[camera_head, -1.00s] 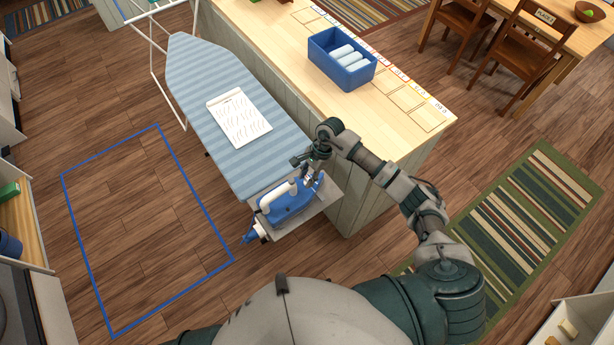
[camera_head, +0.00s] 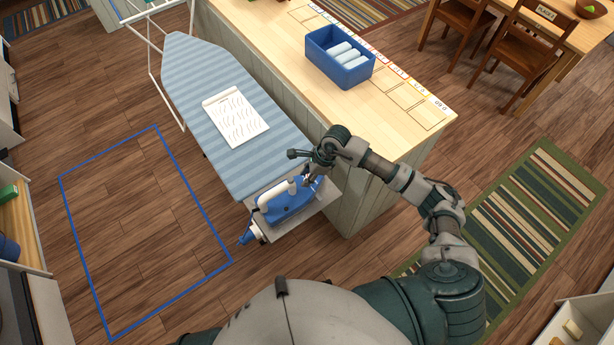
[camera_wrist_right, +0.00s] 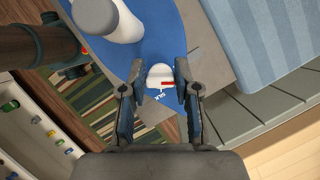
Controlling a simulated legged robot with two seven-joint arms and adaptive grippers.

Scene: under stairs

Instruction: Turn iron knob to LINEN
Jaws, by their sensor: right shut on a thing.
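The blue and white iron (camera_head: 291,204) lies on the grey rest plate at the near end of the ironing board. In the right wrist view its blue body (camera_wrist_right: 165,35) and white handle (camera_wrist_right: 112,18) show at the top. My right gripper (camera_head: 309,180) reaches down to the iron's right end. In the right wrist view my right gripper (camera_wrist_right: 160,76) has its fingers on both sides of the white iron knob (camera_wrist_right: 160,75), which has a red mark, and is shut on it. My left gripper is not in view.
The striped ironing board (camera_head: 215,100) carries a paper sheet (camera_head: 236,117). A wooden counter (camera_head: 400,125) with a blue bin (camera_head: 340,58) stands close on the right. Blue tape (camera_head: 197,205) marks an area of floor on the left.

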